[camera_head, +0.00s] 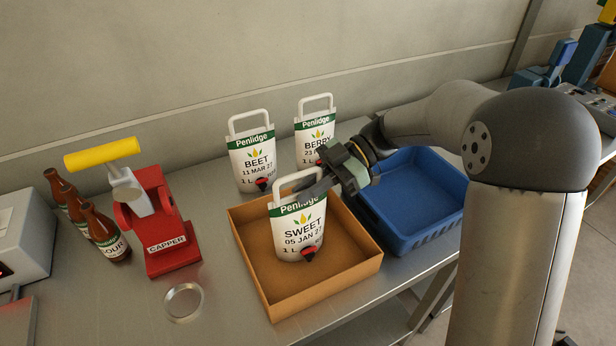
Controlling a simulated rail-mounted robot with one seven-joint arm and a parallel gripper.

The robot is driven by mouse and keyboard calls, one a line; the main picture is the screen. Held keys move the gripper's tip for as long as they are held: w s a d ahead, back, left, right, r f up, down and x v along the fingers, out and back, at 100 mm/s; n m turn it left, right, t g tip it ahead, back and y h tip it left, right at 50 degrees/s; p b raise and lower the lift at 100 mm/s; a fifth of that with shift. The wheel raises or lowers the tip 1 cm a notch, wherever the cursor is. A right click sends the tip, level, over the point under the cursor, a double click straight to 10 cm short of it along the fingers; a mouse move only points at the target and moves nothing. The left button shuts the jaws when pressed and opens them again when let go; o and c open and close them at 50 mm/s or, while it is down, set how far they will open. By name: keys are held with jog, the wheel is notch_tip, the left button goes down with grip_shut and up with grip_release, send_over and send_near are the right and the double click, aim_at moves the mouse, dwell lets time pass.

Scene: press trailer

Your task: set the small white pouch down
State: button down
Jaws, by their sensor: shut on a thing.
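A small white pouch (299,231) labelled SWEET, 05 JAN 27, with a green Penlidge band and a dark red tap, is upright over the brown cardboard tray (352,274). My gripper (312,186) is shut on this pouch near its top handle, reaching in from the right. The pouch's lower end lies within the tray's outline; I cannot tell whether it touches the tray floor. Two similar white pouches, BEET (252,160) and BERRY (314,136), stand upright on the metal table behind the tray.
An empty blue bin (421,232) stands right of the tray, close beside it. A red capper (165,232) with a yellow handle, several brown bottles (104,238) and a round metal lid (184,302) are on the left. Bare table (225,320) shows in front.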

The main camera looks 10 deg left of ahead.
dwell(0.3)
jog(key=c, duration=1.5)
grip_release()
jog(key=shift+r, duration=0.2)
jog(key=b+v, duration=0.2)
jog(key=v, duration=1)
jog(key=s+d+f+m+t+h, duration=0.4)
jog(key=s+d+f+m, duration=0.3)
jog(key=s+m, duration=0.4)
jog(key=s+d+f+m+t+h, duration=0.5)
jog(key=s+m, duration=0.6)
jog(key=m, duration=0.3)
jog(key=d+f+h, duration=0.1)
jog(key=d+f, duration=0.1)
jog(key=d, duration=0.1)
jog(key=shift+s+d+m, duration=0.3)
jog(key=shift+d, duration=0.1)
